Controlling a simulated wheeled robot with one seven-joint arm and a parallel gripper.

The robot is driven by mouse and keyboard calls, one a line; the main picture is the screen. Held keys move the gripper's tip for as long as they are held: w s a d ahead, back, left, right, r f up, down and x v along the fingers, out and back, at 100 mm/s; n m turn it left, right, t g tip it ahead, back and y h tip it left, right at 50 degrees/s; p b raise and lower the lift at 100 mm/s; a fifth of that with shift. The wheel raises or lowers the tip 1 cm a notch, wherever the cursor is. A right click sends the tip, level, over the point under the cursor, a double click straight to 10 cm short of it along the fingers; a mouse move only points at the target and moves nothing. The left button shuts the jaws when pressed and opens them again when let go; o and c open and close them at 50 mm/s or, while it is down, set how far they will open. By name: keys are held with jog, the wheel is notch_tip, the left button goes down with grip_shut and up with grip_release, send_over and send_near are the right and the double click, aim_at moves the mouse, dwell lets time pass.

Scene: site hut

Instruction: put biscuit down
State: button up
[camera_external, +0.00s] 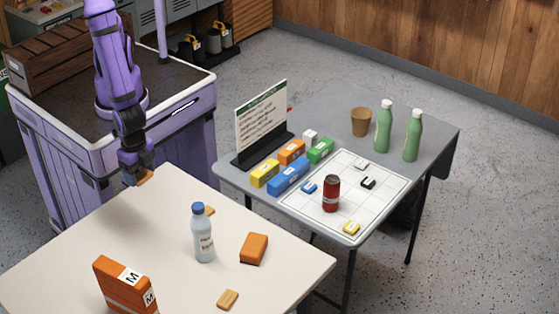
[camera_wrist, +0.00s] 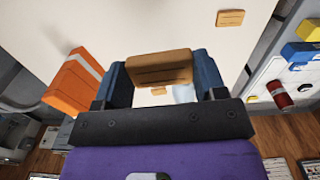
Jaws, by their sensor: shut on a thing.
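My gripper (camera_external: 138,178) is at the far left edge of the white table (camera_external: 110,235), its fingers pointing down. It is shut on a tan biscuit (camera_wrist: 160,67), pinched between the two dark blue fingers. A bit of that biscuit (camera_external: 146,177) also shows beside the fingers in the external view. I cannot tell how high it is above the table. Another biscuit (camera_external: 228,299) lies flat near the table's front edge. A further one (camera_external: 210,211) is partly hidden behind the water bottle.
On the white table stand a blue-capped bottle (camera_external: 203,235), an orange block (camera_external: 254,249) and a tall orange box (camera_external: 124,287). The left middle of the table is clear. A grey table (camera_external: 400,205) to the right holds coloured blocks, a red can (camera_external: 331,193), green bottles and a cup.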

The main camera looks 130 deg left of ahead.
notch_tip(320, 180, up, 6)
jog(key=shift+r, duration=0.1)
jog(key=w+a+n, duration=0.3)
jog(key=w+a, duration=0.2)
jog(key=a, duration=0.7)
jog(key=w+a+n, duration=0.2)
jog(key=w+a, duration=0.3)
jog(key=a, duration=0.6)
jog(key=w+a+n, duration=0.3)
jog(key=w+a, duration=0.1)
jog(key=a, duration=0.8)
jog(key=s+a+n, duration=0.3)
jog(key=s+a, duration=0.2)
jog(key=a, duration=0.9)
jog(key=s+a+n, duration=0.2)
jog(key=s+a, duration=0.2)
jog(key=a, duration=1.1)
jog(key=s+a+n, duration=0.4)
jog(key=s+a, duration=1.1)
send_over(327, 107)
notch_tip(327, 107, down, 24)
jog(key=shift+f, duration=1.9)
jog(key=shift+f, duration=0.15)
